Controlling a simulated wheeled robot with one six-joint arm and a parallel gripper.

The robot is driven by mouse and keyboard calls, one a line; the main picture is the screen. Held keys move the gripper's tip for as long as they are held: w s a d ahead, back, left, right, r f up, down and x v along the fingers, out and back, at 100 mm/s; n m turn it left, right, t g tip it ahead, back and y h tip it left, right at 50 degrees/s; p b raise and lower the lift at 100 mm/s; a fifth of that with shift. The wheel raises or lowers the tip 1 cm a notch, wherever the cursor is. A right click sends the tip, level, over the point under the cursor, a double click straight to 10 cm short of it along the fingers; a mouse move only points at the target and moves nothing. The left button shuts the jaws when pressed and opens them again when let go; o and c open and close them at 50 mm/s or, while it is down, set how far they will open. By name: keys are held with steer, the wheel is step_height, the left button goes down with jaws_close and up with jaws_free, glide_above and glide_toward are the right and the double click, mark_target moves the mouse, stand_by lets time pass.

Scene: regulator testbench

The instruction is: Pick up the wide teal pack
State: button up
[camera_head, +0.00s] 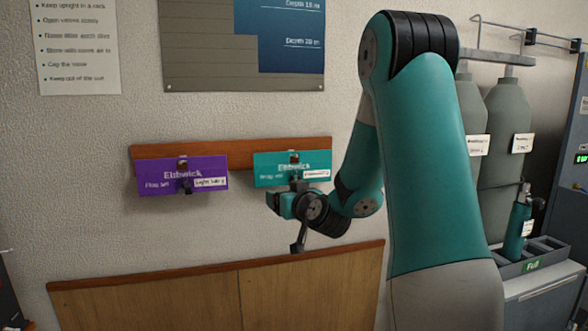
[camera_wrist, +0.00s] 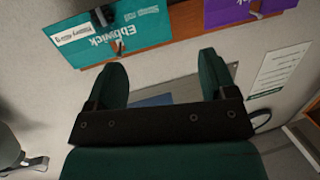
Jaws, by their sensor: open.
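The wide teal pack (camera_head: 268,166), marked "Ebbwick" with a white label, hangs flat on a wooden rail on the wall. In the wrist view the teal pack (camera_wrist: 88,42) is upside down at the upper left, with a dark clip at its edge. My gripper (camera_head: 277,204) is just below and in front of the pack in the head view, hiding part of its lower edge. In the wrist view my gripper (camera_wrist: 160,70) shows two separated fingers with nothing between them. The pack lies beyond the left finger.
A purple pack (camera_head: 152,172) hangs to the left on the same wooden rail (camera_head: 240,152). A wooden panel (camera_head: 200,294) stands below. Grey cylinders (camera_head: 505,105) and a tray with a small teal bottle (camera_head: 516,232) are at the right.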

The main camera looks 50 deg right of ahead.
steer(key=s+d+m+h+p, duration=0.1)
steer(key=s+d+m+h, duration=0.1)
steer(key=d+h, duration=0.35)
steer(key=y+p, duration=0.2)
steer(key=p, duration=0.8)
glide_toward(296, 172)
steer(key=a+x, duration=0.1)
steer(key=x, duration=0.3)
steer(key=shift+w+d, duration=0.2)
steer(key=shift+w, duration=0.15)
steer(key=p+x, duration=0.4)
steer(key=shift+d, duration=0.5)
steer(key=shift+w+d+f+h, duration=0.25)
steer(key=shift+w, duration=0.05)
steer(key=shift+r, duration=0.1)
steer(key=c, duration=1.3)
steer(key=shift+r, duration=0.1)
